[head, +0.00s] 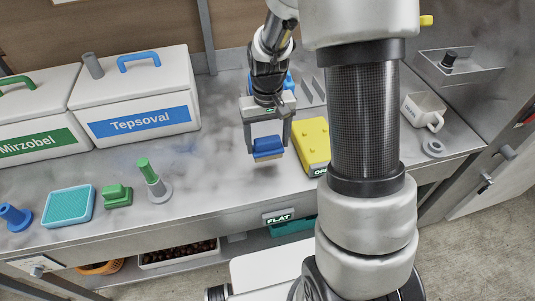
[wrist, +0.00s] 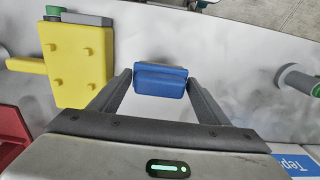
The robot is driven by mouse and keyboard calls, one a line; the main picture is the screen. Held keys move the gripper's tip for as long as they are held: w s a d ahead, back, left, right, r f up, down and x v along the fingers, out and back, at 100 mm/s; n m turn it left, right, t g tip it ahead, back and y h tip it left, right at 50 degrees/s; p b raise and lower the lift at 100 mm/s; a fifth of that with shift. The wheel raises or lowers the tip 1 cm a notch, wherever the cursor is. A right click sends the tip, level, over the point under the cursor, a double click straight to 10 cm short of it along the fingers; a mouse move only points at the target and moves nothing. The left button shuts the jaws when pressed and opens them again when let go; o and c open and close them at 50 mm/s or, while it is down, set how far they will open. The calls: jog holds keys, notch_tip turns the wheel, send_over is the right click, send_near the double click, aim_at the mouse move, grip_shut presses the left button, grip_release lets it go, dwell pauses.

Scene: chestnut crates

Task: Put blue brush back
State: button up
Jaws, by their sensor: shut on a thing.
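The blue brush (head: 267,147) is between the fingers of my gripper (head: 267,152), which is shut on it. It is held over the metal counter, toward the front and left of the yellow block. In the wrist view the brush (wrist: 160,79) lies across the space between the fingertips, with a raised narrower part on a wider base. The gap between brush and counter is hard to judge. A similar green brush (head: 117,195) stands on the counter at the left, between a teal pad in a blue tray (head: 68,190) and a green-topped post (head: 153,178).
White bins labelled Tepsoval (head: 130,95) and Mirzobel (head: 35,110) stand at the back left. A yellow block (head: 312,142) is just right of my gripper. A blue post (head: 15,215) is far left, a white mug (head: 422,108) right. The counter below the Tepsoval bin is clear.

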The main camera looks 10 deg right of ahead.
aim_at(268, 151)
jog(key=shift+f, duration=2.3)
jog(key=shift+c, duration=0.4)
jog(key=o, duration=1)
